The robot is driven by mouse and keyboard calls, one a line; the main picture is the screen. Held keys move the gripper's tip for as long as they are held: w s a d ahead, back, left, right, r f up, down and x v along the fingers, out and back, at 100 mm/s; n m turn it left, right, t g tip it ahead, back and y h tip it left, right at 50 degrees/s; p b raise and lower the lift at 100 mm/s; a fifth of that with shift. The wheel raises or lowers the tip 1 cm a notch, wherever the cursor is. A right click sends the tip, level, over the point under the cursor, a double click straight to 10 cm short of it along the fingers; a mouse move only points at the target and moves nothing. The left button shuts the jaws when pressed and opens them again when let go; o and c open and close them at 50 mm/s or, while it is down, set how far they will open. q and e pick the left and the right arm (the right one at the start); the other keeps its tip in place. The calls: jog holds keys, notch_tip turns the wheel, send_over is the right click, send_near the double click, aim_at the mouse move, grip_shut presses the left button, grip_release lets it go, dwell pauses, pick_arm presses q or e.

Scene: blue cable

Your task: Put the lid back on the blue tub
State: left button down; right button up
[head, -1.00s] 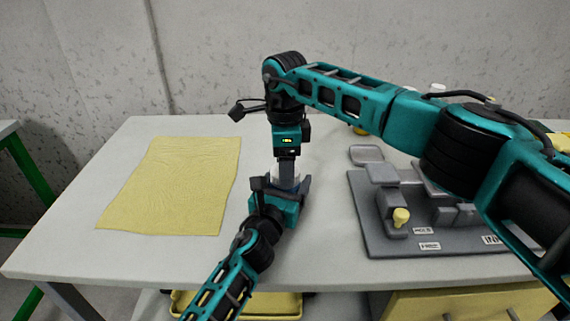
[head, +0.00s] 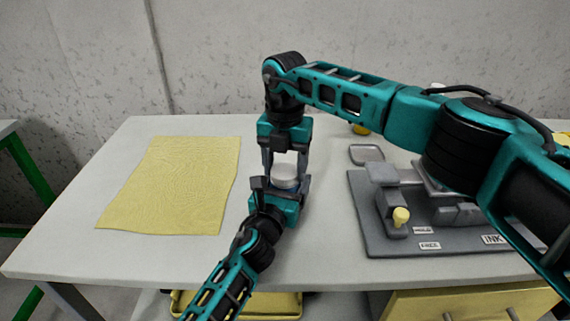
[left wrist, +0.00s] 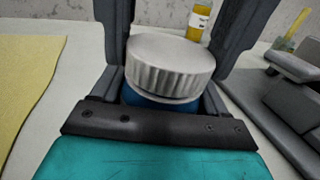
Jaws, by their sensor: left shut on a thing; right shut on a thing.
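The blue tub (left wrist: 150,98) stands upright on the table, its blue wall showing just under the lid in the left wrist view. The silver-grey ribbed lid (left wrist: 170,62) is over the tub's mouth; I cannot tell whether it is fully seated. In the head view the lid (head: 285,172) sits above a sliver of the blue tub (head: 287,186). My left gripper (head: 280,185) is shut on the tub from the front, a finger on each side. My right gripper (head: 284,168) points down from above, shut on the lid, one finger at each side.
A yellow cloth (head: 175,185) lies flat on the left of the table. A grey fixture board (head: 385,240) with blocks and a yellow knob (head: 400,216) is on the right.

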jog(key=m, duration=0.8)
jog(key=shift+m, duration=0.4)
jog(key=o, duration=1.2)
jog(key=shift+o, duration=0.2)
jog(key=shift+r, duration=0.1)
notch_tip(320, 180, up, 12)
pick_arm(q)
grip_release()
